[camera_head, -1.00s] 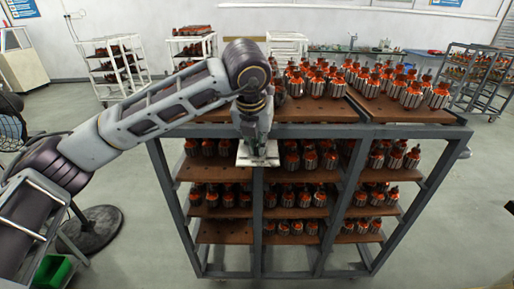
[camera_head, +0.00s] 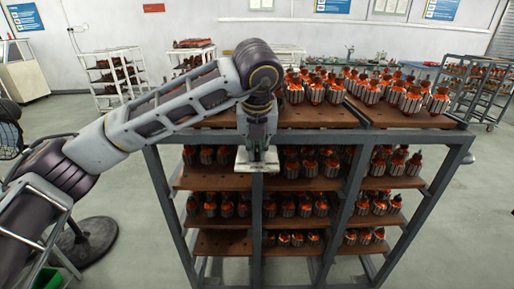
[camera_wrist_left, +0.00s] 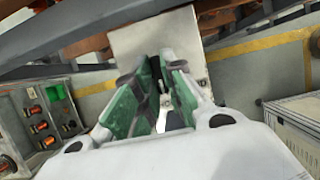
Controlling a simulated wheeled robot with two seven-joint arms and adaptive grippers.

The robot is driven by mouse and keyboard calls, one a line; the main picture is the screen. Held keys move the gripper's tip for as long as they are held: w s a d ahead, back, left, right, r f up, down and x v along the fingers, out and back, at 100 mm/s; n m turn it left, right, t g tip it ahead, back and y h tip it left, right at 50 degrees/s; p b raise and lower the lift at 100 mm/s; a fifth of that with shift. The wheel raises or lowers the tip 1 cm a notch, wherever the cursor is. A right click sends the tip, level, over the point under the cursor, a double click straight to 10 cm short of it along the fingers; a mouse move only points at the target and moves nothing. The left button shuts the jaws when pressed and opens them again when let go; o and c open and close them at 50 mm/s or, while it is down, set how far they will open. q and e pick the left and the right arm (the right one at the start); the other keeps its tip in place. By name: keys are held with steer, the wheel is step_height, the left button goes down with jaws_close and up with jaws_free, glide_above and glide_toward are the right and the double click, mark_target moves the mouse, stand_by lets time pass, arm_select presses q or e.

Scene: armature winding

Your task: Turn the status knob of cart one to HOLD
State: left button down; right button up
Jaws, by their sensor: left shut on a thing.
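The cart (camera_head: 349,222) is a grey-framed rack with brown shelves full of orange and silver armatures. A pale status plate (camera_head: 243,164) is fixed on its near side, just below the top frame. It also fills the upper middle of the left wrist view (camera_wrist_left: 187,45). My left gripper (camera_head: 257,158) reaches down to this plate. In the wrist view its green-padded fingers (camera_wrist_left: 160,88) are shut on the small status knob (camera_wrist_left: 164,100), which is mostly hidden between them. I cannot read the knob's pointer or any labels. My right gripper is in neither view.
White trolleys (camera_head: 113,74) stand behind on the left, and another grey rack (camera_head: 478,88) stands at the back right. A black fan stand (camera_head: 88,238) is on the floor at left. The floor right of the cart is clear.

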arm_select(q)
steer(key=shift+r, duration=0.1)
steer(key=c, duration=1.5)
jaws_free()
steer(key=v, duration=1.2)
